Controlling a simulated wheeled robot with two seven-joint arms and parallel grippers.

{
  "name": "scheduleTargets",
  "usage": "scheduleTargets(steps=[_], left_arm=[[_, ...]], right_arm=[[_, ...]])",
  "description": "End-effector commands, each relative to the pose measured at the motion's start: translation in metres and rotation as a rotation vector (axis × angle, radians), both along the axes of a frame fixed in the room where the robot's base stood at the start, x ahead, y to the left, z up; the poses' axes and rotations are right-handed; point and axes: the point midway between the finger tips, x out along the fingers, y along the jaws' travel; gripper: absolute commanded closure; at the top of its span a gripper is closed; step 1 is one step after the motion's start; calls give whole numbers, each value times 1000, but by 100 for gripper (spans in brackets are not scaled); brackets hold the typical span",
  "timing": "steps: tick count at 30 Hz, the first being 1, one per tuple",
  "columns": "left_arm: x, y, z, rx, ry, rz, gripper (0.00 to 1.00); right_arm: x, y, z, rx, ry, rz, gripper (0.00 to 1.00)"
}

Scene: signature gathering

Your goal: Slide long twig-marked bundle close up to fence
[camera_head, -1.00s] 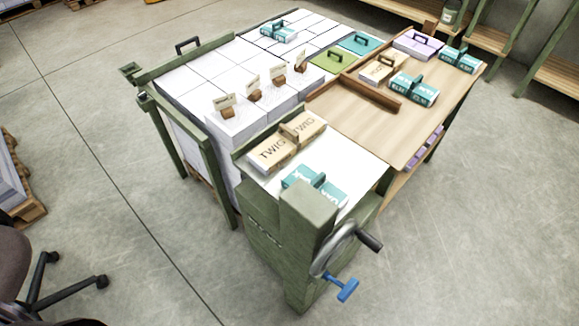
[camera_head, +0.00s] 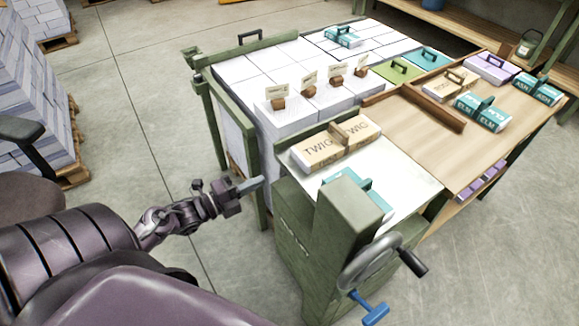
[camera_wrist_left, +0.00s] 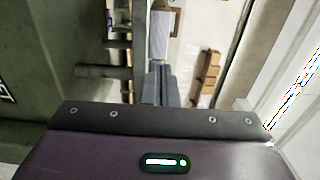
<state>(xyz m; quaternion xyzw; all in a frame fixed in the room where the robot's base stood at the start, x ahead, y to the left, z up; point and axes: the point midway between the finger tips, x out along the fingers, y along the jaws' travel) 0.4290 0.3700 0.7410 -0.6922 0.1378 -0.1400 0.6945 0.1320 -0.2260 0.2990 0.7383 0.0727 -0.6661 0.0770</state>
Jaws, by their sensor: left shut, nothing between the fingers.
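The long tan bundle marked TWIG (camera_head: 318,153) lies on the white bed of the green press in the head view, with a dark brown grip block across its middle. It lies along a low green fence (camera_head: 287,139) behind it; I cannot tell whether they touch. My left gripper (camera_head: 256,184) is shut and empty. It is in the air left of the press, below and apart from the bundle. In the left wrist view my fingers (camera_wrist_left: 160,85) show close together, with no bundle in sight. My right gripper is not in view.
A teal bundle (camera_head: 375,197) lies on the press bed (camera_head: 415,180), partly hidden by the green post (camera_head: 345,235). A handwheel (camera_head: 370,262) juts out in front. White stacks with small tags stand behind. A brown table (camera_head: 475,140) at right holds several bundles.

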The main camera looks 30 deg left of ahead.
Motion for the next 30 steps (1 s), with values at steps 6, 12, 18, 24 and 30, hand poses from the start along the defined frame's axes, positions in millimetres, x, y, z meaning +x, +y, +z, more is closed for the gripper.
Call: scheduleTargets(steps=[6, 12, 18, 24, 30], left_arm=[[46, -19, 2, -4, -4, 2, 100], [80, -32, 1, -4, 0, 4, 100], [97, -40, 0, -3, 2, 3, 100], [101, -42, -1, -3, 3, 3, 100], [101, -41, -1, -3, 3, 3, 100]], right_arm=[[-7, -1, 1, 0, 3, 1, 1], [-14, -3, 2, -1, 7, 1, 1], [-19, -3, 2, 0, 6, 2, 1], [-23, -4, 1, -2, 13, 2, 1], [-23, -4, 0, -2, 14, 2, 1]])
